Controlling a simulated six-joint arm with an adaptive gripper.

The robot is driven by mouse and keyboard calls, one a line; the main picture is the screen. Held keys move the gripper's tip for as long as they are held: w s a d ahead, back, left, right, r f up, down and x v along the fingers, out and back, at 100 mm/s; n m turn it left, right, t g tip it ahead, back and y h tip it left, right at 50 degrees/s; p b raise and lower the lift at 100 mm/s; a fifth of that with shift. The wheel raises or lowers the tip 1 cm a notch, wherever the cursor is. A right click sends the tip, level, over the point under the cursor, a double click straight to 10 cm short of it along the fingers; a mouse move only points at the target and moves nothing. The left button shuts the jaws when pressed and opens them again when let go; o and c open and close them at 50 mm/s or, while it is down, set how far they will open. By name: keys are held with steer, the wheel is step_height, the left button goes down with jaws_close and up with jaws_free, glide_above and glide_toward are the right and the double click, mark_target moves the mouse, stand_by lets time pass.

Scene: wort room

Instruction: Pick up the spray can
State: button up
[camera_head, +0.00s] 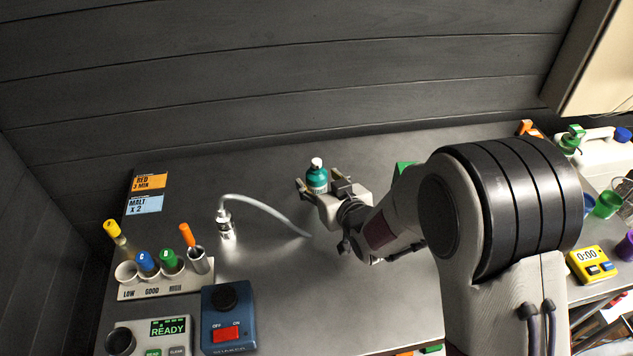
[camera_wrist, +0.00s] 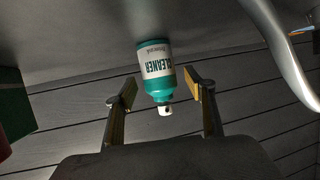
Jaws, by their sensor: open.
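The spray can (camera_head: 317,178) is a teal bottle with a white cap, standing upright on the metal table. In the wrist view the spray can (camera_wrist: 155,72) appears upside down, its label reading "CLEANER". My gripper (camera_head: 322,188) is open and reaches toward it from the right. In the wrist view the fingers of my gripper (camera_wrist: 162,92) lie on either side of the can's upper part, with gaps visible on both sides. Part of the can's lower body is hidden by the gripper in the head view.
A burner-like device with a curved grey tube (camera_head: 265,208) stands left of the can. A rack of coloured vials (camera_head: 165,280), a blue switch box (camera_head: 228,318) and a READY panel (camera_head: 165,335) sit at the front left. A green object (camera_head: 403,168) is behind my arm.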

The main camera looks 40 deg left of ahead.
steer(key=shift+x, duration=1.3)
jaws_close()
